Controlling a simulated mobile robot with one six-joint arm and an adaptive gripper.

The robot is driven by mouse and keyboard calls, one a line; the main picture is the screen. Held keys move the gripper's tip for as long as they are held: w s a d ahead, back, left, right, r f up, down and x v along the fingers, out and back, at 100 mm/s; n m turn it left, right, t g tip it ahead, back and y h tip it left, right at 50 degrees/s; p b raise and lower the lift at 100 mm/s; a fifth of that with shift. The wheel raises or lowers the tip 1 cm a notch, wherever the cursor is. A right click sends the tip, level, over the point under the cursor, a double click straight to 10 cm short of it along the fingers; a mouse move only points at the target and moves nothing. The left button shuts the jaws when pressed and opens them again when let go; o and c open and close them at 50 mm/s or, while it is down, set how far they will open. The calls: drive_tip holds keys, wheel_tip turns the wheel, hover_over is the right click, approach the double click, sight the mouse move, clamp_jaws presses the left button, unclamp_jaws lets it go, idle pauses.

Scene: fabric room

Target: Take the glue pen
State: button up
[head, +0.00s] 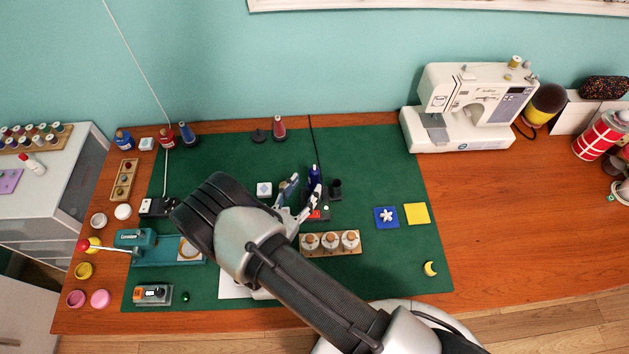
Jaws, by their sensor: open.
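A dark blue pen-like object (314,178), which appears to be the glue pen, stands upright near the middle of the green mat. A thin black cord rises behind it. My gripper (305,191) is open, with its two fingers pointing toward the blue pen. One finger is to the left of the pen and the other is below it. I cannot tell whether either finger touches it. The pen's lower part and base are partly hidden by the gripper.
A black cup (335,188) stands close right of the pen. A wooden rack with several jars (330,242) is in front. A sewing machine (472,107) stands at back right. The mat's right side is mostly free.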

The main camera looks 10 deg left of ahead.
sight(312, 180)
drive_tip(key=shift+d+b+x, duration=0.15)
drive_tip(key=shift+b+x, duration=0.1)
drive_tip(key=shift+x, duration=1.1)
drive_tip(key=shift+d+b+x, duration=0.1)
drive_tip(key=shift+b+x, duration=0.1)
drive_tip(key=shift+x, duration=1.1)
drive_tip(key=shift+r, duration=0.2)
drive_tip(key=shift+c, duration=0.3)
drive_tip(key=c, duration=1)
